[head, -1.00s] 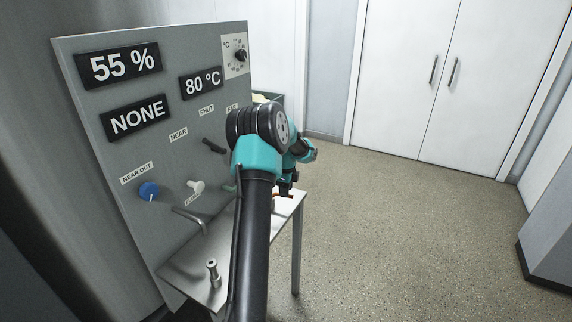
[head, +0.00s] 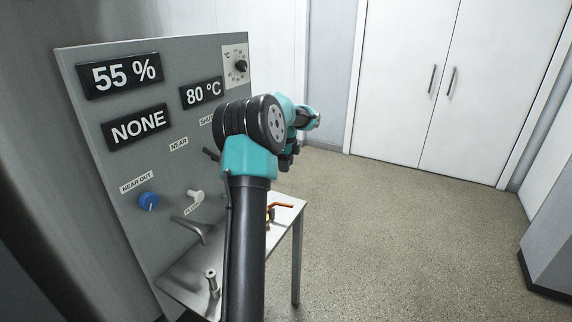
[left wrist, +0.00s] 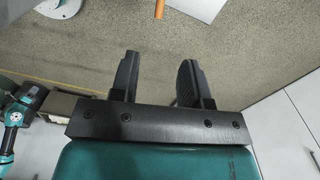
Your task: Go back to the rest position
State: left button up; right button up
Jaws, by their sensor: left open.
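My left arm rises in the middle of the head view, in front of the panel's right side. My left gripper shows only in part there, dark, behind the teal wrist. In the left wrist view my left gripper (left wrist: 158,70) has its two dark fingers apart with nothing between them; the speckled floor shows behind. The grey control panel (head: 95,175) stands to the left of the arm. My right gripper is not in view.
A metal table (head: 285,222) stands below the panel, with an orange-handled part (head: 281,206) on it. The panel carries a blue knob (head: 148,201), a white knob (head: 195,196) and a dial (head: 240,67). Open floor (head: 400,230) lies to the right, before white double doors (head: 440,85).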

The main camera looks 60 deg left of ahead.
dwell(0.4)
pick_arm(q)
jog(key=w+d+f+n+t+h, duration=0.15)
jog(key=w+d+f, duration=0.35)
jog(key=d+f, duration=0.8)
jog(key=w+d+f+n+h, duration=0.15)
jog(key=w+d+f, duration=0.35)
jog(key=d+f, duration=0.7)
jog(key=s+d+f+n, duration=0.2)
jog(key=s+d+f, duration=0.2)
jog(key=d, duration=0.5)
jog(key=s+d+f+n, duration=0.3)
jog(key=s+d, duration=0.4)
jog(key=d, duration=0.3)
jog(key=s+d+f+n, duration=0.3)
jog(key=s+d+f, duration=0.2)
jog(key=d, duration=0.4)
jog(key=shift+s+d+f+h, duration=0.3)
jog(key=shift+f, duration=0.1)
jog(key=shift+g, duration=0.25)
